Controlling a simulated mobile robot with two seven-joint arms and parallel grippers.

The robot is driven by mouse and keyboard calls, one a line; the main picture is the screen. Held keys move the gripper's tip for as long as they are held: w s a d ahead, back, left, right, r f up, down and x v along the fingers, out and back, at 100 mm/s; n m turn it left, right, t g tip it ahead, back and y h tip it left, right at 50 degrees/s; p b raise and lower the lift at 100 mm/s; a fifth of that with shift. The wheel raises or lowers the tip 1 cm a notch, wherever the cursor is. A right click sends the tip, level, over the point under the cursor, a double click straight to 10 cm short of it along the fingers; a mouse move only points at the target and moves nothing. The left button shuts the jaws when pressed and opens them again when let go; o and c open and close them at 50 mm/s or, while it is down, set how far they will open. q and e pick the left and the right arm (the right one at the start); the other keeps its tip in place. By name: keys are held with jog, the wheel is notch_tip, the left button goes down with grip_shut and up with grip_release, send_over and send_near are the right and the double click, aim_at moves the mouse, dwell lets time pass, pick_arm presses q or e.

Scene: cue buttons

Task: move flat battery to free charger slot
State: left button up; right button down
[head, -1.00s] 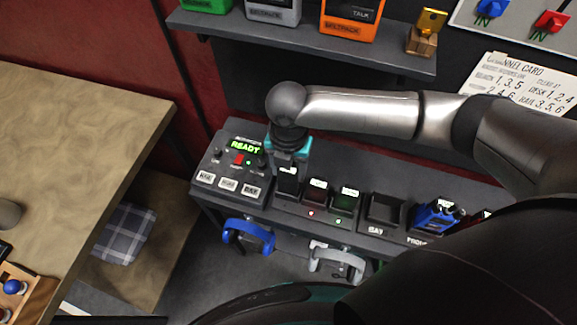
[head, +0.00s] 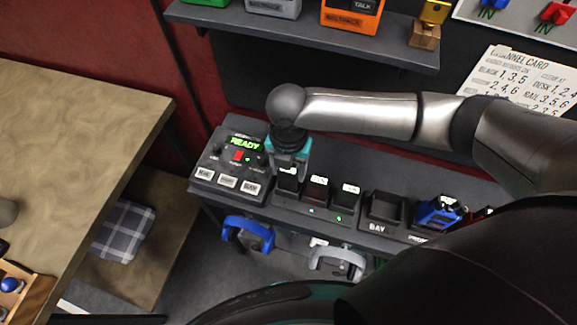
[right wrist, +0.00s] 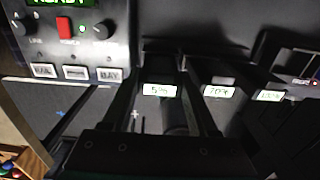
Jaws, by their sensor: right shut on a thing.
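My right gripper (head: 288,166) reaches down over the left end of the black battery charger (head: 325,216). It is shut on a dark battery (head: 288,184) whose small lit label reads about 5% in the right wrist view (right wrist: 159,91). I cannot tell whether that battery is fully seated in the left slot or slightly raised. Two more batteries stand to its right: a middle one (head: 316,188) reading about 70%, above a red light, and a right one (head: 347,195) that seems to read 100%, above a green light. My left gripper is not in view.
A control box (head: 228,167) showing READY stands left of the charger. A black BAY holder (head: 384,211) and a blue radio (head: 437,212) stand to the right. A shelf (head: 300,38) hangs behind. Blue (head: 248,232) and grey (head: 337,261) headsets hang at the front edge.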

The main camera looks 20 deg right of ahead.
jog(key=shift+f, duration=0.25)
jog(key=shift+c, duration=0.4)
grip_release()
notch_tip(320, 180, up, 8)
jog(key=shift+f, duration=0.2)
jog(key=shift+s+f, duration=0.1)
